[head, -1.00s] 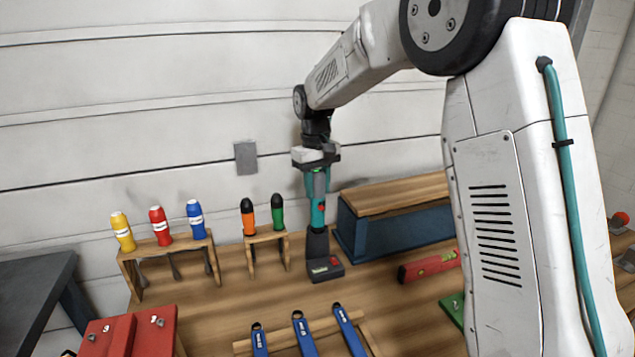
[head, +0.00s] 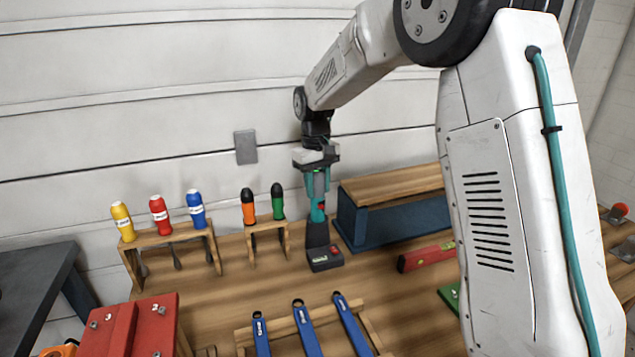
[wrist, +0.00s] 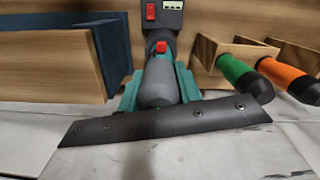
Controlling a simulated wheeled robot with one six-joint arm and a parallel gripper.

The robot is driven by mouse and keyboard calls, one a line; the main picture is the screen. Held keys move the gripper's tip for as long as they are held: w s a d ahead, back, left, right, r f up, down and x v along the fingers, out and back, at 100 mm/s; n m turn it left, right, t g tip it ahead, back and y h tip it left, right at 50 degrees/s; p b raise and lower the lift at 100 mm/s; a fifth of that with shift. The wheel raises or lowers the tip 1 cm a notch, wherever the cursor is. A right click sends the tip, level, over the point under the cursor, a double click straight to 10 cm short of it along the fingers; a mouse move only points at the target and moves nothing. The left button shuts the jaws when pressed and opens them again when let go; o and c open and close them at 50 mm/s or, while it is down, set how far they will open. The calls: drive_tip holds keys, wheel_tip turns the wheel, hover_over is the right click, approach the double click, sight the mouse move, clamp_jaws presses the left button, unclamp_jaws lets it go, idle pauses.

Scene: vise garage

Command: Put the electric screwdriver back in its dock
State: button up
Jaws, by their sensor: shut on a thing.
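The electric screwdriver (head: 318,208) is teal and grey with a red button. It hangs upright in my gripper (head: 316,168), which is shut around its upper part. The dark dock (head: 318,238) stands on the bench directly below, with a flat foot at its front. The screwdriver's lower end meets the top of the dock and appears to be inside it; how deep is hidden. In the wrist view, the screwdriver's rounded grey end (wrist: 158,88) is nearest, with the dock's red switch and white indicator (wrist: 162,14) beyond.
A blue box with a wooden top (head: 392,225) stands close right of the dock. A small rack with orange (head: 248,207) and green (head: 278,202) screwdrivers stands close left. Blue wrenches (head: 306,325) lie in front, and a red level (head: 424,257) lies right.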

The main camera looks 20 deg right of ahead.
sight(318, 171)
drive_tip(key=shift+f, duration=1)
idle(0.5)
drive_tip(key=o, duration=1.5)
drive_tip(key=shift+c, duration=0.2)
drive_tip(key=shift+r, duration=3.5)
